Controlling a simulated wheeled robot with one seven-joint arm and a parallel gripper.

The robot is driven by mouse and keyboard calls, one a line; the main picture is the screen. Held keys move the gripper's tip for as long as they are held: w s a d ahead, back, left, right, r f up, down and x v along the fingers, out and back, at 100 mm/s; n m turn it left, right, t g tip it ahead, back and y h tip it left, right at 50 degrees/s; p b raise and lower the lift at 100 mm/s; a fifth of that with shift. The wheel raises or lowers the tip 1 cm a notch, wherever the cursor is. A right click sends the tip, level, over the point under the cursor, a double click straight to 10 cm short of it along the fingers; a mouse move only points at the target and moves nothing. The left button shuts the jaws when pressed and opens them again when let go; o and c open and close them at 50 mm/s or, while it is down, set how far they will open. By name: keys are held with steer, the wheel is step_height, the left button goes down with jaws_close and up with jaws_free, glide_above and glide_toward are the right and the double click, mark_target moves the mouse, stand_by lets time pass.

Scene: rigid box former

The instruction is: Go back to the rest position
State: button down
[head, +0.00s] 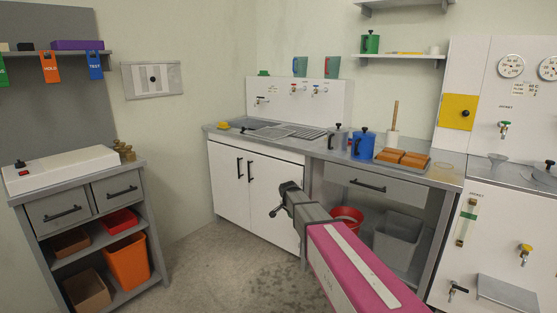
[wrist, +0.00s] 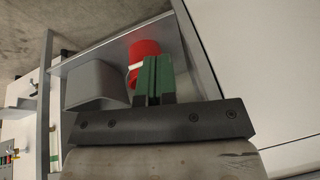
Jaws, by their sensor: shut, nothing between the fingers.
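My gripper (head: 276,212) is at the end of my pink and grey arm, in the middle of the head view. It hangs in free air in front of the white cabinet doors (head: 228,177), below the counter. In the wrist view my gripper (wrist: 155,60) shows as two green fingers side by side, closed together with nothing held. No marker for a rest position shows in either view.
A red bucket (head: 347,216) and a grey bin (head: 398,241) stand under the counter (head: 335,152), near my arm. A drawer unit (head: 47,209) stands at the left. The floor (head: 205,255) between is clear. A white machine panel (head: 500,250) is at the right.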

steer(key=s+d+f+n+g, duration=0.1)
steer(key=s+d+n, duration=0.2)
steer(key=s, duration=0.8)
steer(key=s+d+f+n+g+y, duration=0.1)
steer(key=s+d, duration=0.4)
steer(key=s, duration=0.6)
steer(key=s+d+f+n+g, duration=0.2)
steer(key=s+d+n, duration=0.2)
steer(key=s, duration=0.7)
steer(key=shift+s+d+f+n, duration=0.2)
steer(key=shift+s+d+n, duration=0.15)
steer(key=shift+n, duration=0.25)
